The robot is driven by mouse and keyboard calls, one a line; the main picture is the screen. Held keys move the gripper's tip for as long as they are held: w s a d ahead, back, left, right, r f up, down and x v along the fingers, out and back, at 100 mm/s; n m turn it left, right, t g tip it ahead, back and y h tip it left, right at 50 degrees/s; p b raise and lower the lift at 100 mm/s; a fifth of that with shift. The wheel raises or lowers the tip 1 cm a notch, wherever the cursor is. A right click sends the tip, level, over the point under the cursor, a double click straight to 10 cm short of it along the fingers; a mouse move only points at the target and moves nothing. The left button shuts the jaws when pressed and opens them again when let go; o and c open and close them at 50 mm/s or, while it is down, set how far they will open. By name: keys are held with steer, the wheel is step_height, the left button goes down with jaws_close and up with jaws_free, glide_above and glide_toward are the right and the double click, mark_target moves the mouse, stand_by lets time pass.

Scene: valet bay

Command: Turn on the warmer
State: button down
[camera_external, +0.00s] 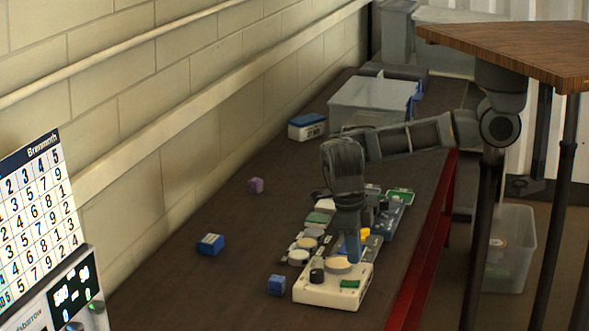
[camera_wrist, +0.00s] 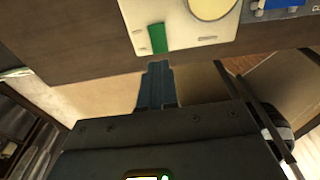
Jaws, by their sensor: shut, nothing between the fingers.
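A cream box with a pale round plate, which looks like the warmer (camera_external: 322,293), sits near the front of the long bench. It has a black knob (camera_external: 317,275) and a green switch (camera_external: 350,283) on top. In the wrist view, part of the warmer (camera_wrist: 135,12) shows at the top edge, with the green switch (camera_wrist: 158,37) and part of the round plate. My gripper (camera_external: 353,258) is shut and empty, pointing down over the warmer. In the wrist view, my gripper (camera_wrist: 157,66) appears just below the green switch in the picture. I cannot tell whether it touches the warmer.
Several small devices and round pieces crowd the bench behind the warmer. A blue block (camera_external: 276,285) lies to its left, and another blue block (camera_external: 210,244) farther left. A clear bin (camera_external: 368,98) stands behind. The bench has a red front edge (camera_external: 428,262).

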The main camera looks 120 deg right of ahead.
mark_target(350, 282)
steer(key=shift+s+a+f, duration=0.1)
steer(key=shift+f, duration=1.2)
steer(key=shift+s+a+f, duration=0.1)
steer(key=shift+f, duration=1.15)
steer(key=shift+s+a+f, duration=0.1)
steer(key=shift+s+f, duration=0.05)
steer(key=shift+f, duration=0.2)
steer(key=shift+w+d+r+p, duration=0.15)
steer(key=shift+w+d+p, duration=0.25)
steer(key=shift+w+d, duration=0.2)
steer(key=shift+r, duration=0.1)
